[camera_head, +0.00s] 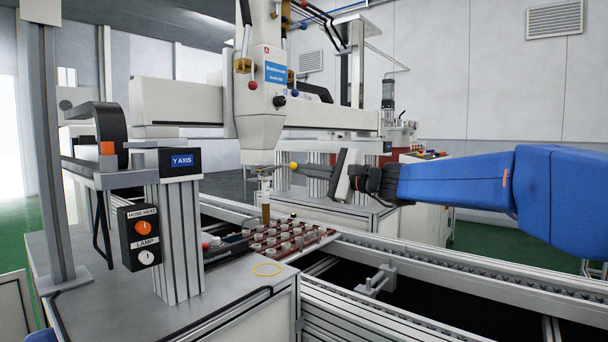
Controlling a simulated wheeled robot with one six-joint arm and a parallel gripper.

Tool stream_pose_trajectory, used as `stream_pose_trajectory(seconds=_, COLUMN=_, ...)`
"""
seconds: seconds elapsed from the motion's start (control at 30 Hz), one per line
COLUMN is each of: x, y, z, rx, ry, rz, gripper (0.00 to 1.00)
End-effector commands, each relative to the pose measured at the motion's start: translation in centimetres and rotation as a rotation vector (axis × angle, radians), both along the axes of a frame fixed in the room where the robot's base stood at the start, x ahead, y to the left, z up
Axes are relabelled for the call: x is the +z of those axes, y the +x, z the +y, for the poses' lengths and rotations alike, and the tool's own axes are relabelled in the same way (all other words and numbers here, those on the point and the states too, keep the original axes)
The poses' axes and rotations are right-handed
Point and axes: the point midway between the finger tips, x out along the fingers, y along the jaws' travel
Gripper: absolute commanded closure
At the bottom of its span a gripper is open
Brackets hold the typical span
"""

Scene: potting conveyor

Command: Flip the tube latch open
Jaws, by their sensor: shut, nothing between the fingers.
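An upright tube (265,208) with amber contents hangs below the white dispensing head (264,115), over the tray. A small lever with a yellow ball (293,166) is beside the tube's top, on its right; I take it for the tube latch. The lever appears to lie sideways, its ball end pointing right. My gripper (304,169) reaches in from the right, its fingers pointing left. The fingers are shut and empty, with their tips close to the yellow ball. I cannot tell whether they touch it. The latch's hinge is too small to make out.
A tray of several small parts (285,236) sits on the conveyor below the tube. Red-balled (252,85) and other levers are on the head above. A Y AXIS post (180,235) and a control box (145,238) stand left. Conveyor rails (440,285) run along the right foreground.

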Motion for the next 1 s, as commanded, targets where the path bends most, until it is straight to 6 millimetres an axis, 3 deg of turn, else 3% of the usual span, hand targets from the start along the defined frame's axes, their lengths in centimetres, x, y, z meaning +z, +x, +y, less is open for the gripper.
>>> stream_pose_trajectory(seconds=0.57, x=5.1, y=-1.0, z=0.8, rx=0.0, ry=-0.312, rz=-0.402, gripper=1.0)
stream_pose_trajectory(seconds=1.0, x=8.3, y=-3.3, z=2.6, rx=0.001, ry=-0.568, rz=-0.731, gripper=1.0)
